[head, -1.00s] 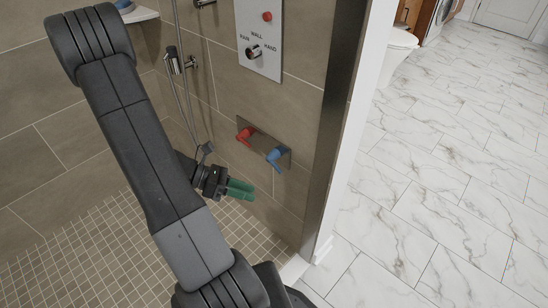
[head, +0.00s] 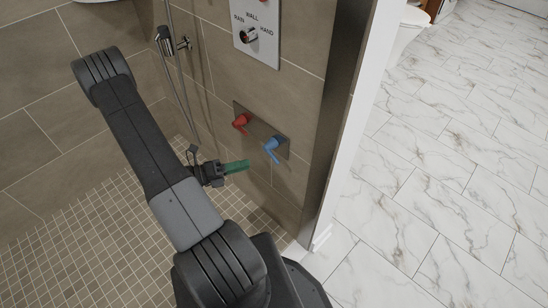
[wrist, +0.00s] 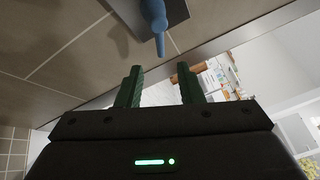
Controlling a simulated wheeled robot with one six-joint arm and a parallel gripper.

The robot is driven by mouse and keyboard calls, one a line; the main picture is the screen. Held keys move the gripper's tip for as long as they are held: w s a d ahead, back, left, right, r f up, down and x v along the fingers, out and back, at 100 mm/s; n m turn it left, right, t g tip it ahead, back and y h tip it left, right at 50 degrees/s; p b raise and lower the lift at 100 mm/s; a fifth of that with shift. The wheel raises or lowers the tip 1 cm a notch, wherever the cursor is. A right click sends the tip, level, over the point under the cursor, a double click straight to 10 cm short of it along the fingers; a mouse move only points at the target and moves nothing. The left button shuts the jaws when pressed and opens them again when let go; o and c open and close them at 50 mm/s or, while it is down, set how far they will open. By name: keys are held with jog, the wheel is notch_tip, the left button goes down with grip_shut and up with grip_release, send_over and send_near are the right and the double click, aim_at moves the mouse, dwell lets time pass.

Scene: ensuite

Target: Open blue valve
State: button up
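The blue valve (head: 272,149) is a lever handle on a metal plate (head: 281,139) low on the tiled shower wall. In the wrist view the blue valve (wrist: 155,20) hangs from the top edge, above the gap between the fingers. My gripper (head: 238,166) has green fingers and is left of and a little below the blue valve, apart from it. In the wrist view my gripper (wrist: 158,76) is open with nothing between the fingers.
A red valve (head: 241,122) sits on the same plate, left of the blue one. A control panel (head: 256,30) with a selector knob is above. A shower hose (head: 181,90) hangs at left. The shower wall's end (head: 335,130) stands at right, with open marble floor (head: 450,150) beyond.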

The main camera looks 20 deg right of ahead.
aim_at(274, 157)
jog(key=d, duration=0.7)
jog(key=s+d+b, duration=0.1)
jog(key=d, duration=0.2)
jog(key=shift+s+d, duration=0.1)
jog(key=shift+d, duration=0.3)
grip_shut()
